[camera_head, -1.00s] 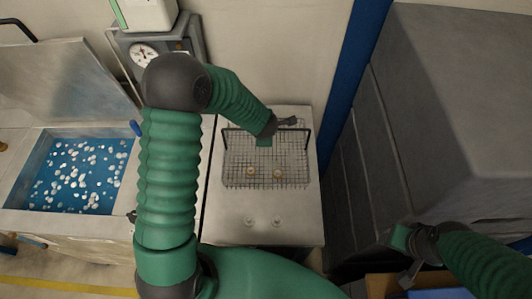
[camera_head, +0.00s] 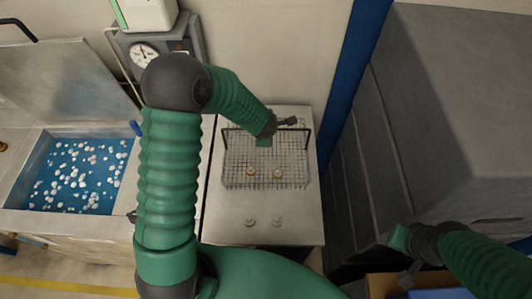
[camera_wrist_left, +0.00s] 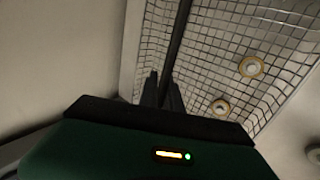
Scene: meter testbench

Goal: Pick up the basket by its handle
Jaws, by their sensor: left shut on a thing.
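The wire basket (camera_head: 235,170) stands on a pale metal table, with small round parts (camera_head: 278,174) inside it. Its dark handle (camera_head: 310,140) runs across the basket's far part. My left gripper (camera_head: 277,131) is at the handle, over the basket's far side. In the left wrist view, the dark handle bar (camera_wrist_left: 179,45) runs down between the fingers of my left gripper (camera_wrist_left: 162,88), which are shut on it. The wire mesh (camera_wrist_left: 215,40) lies beyond the bar. My right gripper (camera_head: 405,255) is at lower right, away from the basket; its jaws are too unclear to judge.
The table (camera_head: 230,220) has two small round parts (camera_head: 263,221) in front of the basket. A tank of blue liquid with white floating pieces (camera_head: 75,175) is at left. A dial gauge (camera_head: 143,55) stands behind. A large grey cabinet (camera_head: 455,110) and blue post (camera_head: 355,75) bound the right.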

